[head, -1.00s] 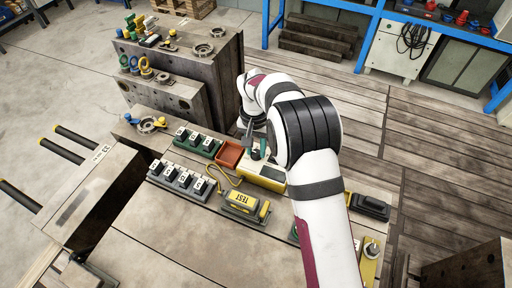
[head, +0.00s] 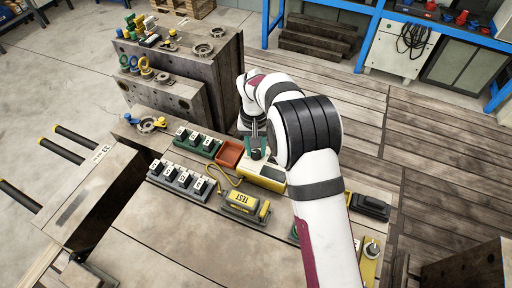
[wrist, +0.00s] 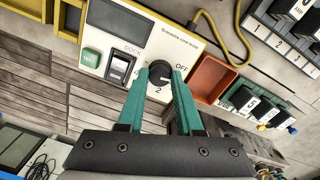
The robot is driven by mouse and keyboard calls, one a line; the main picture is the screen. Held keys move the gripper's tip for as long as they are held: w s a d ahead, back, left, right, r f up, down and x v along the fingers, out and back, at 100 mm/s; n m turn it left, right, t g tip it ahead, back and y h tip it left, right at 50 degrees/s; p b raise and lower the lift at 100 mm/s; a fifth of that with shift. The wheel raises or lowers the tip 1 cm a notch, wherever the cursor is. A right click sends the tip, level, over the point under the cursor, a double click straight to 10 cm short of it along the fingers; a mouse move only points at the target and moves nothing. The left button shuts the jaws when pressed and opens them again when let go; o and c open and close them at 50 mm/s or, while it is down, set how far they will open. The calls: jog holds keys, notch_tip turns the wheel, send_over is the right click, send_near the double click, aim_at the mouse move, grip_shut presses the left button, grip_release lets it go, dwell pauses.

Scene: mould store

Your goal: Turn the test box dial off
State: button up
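The test box (wrist: 105,40) is a cream and yellow unit with a dark screen, a green button and a black switch. In the head view the test box (head: 262,176) stands on the bench, partly behind my arm. Its black dial (wrist: 159,70) has "OFF" printed to its right and "2" below it in the wrist view. My gripper (wrist: 160,76) has teal fingers, one on each side of the dial. Whether they touch or press it is not clear. The dial's pointer is hard to read. In the head view my gripper (head: 257,148) is over the box.
An orange-red tray (head: 230,154) sits beside the box, with a green switch block (head: 198,142) and a grey block (head: 181,181) to its left. A yellow cable (head: 226,180) loops near a yellow TEST unit (head: 241,205). Large steel moulds (head: 168,100) stand behind.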

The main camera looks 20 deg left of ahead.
aim_at(255, 152)
jog(key=o, duration=0.4)
jog(key=shift+o, duration=0.2)
notch_tip(255, 152, up, 16)
jog(key=shift+a, duration=0.15)
